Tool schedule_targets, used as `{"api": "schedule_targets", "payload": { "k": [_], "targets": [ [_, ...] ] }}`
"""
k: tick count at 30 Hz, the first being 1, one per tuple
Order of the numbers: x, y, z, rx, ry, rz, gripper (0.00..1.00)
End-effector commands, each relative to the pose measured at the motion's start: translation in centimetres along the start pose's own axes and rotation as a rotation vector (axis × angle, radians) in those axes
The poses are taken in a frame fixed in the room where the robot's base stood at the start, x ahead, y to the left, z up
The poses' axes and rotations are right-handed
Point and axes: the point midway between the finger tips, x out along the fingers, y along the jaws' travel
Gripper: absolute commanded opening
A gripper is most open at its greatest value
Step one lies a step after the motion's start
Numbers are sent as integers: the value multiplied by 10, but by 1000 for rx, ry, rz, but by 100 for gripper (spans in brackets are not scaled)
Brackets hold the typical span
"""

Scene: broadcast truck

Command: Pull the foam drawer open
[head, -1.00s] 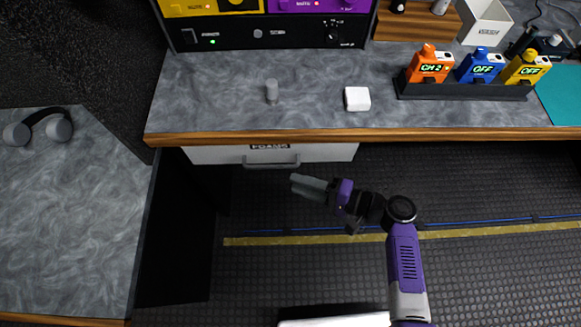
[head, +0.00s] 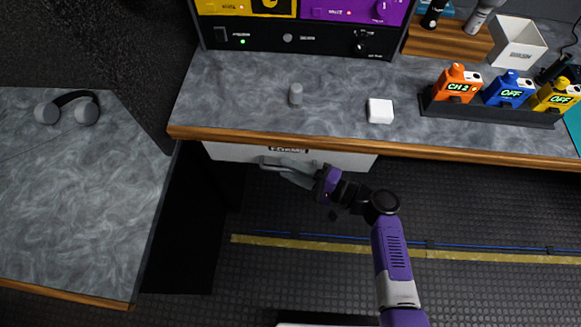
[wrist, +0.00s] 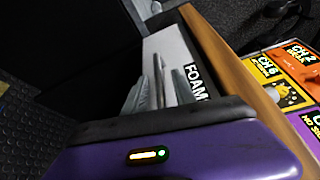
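The foam drawer (head: 345,159) is a white front under the wooden counter edge, and it looks shut. Its black FOAM label is partly covered by the counter edge in the head view and reads clearly in the wrist view (wrist: 195,82). A grey bar handle (head: 268,162) sits on the drawer front, partly hidden by my gripper. My gripper (head: 290,172) is at the handle, its grey fingers overlapping it in the head view.
The counter (head: 230,100) above holds a grey cylinder (head: 296,94), a white block (head: 380,111) and a rack (head: 490,113) of coloured beltpacks. A side desk (head: 70,190) with headphones (head: 68,108) stands left. The dark floor (head: 480,210) before the drawer is clear.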

Motion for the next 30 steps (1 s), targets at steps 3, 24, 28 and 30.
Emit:
{"api": "schedule_targets", "payload": {
  "k": [3, 24, 28, 30],
  "targets": [
    [2, 0, 0, 0, 0, 0, 32],
    [1, 0, 0, 0, 1, 1, 0],
    [1, 1, 0, 0, 1, 1, 0],
    [1, 1, 0, 0, 1, 1, 0]
  ]
}}
